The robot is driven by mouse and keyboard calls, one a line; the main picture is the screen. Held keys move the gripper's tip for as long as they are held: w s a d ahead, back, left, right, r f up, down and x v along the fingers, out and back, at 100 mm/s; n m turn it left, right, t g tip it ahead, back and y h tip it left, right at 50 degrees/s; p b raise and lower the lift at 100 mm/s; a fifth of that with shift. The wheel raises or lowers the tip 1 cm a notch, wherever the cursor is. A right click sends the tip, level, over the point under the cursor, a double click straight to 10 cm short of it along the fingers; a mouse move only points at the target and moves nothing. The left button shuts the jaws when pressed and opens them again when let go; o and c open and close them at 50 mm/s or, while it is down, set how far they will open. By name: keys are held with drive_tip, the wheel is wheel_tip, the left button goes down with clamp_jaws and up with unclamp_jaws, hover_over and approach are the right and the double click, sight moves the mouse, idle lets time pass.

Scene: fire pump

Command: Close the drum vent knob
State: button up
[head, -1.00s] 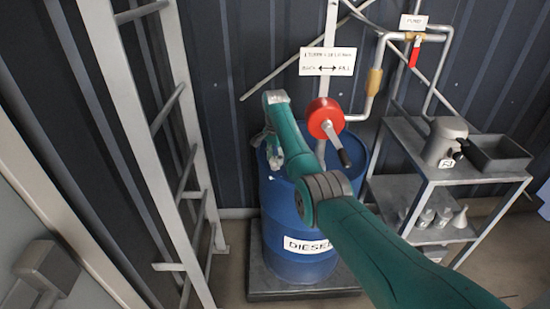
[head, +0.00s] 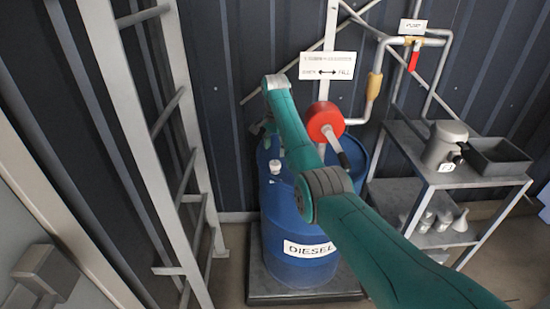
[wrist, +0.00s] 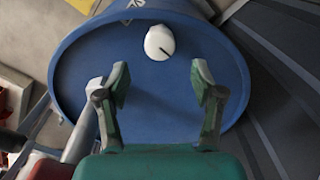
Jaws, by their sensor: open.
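The drum vent knob is a round white cap with a dark line on it, on the blue drum's top. It shows in the head view (head: 275,167) and in the wrist view (wrist: 160,42), where the line slants to the lower right. The blue drum (head: 285,235) carries a DIESEL label. My gripper (wrist: 159,80) is open and empty over the drum top. In the wrist view the knob lies beyond the fingertips, about midway between them, and apart from them. In the head view my gripper is mostly hidden behind my arm.
A red hand pump (head: 324,121) with a crank stands on the drum right of my gripper. A grey ladder (head: 150,130) stands at left. A metal shelf (head: 400,150) with a can and tray is at right. Pipes run along the dark wall.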

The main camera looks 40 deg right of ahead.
sight(275, 163)
drive_tip(key=shift+r, duration=2.8)
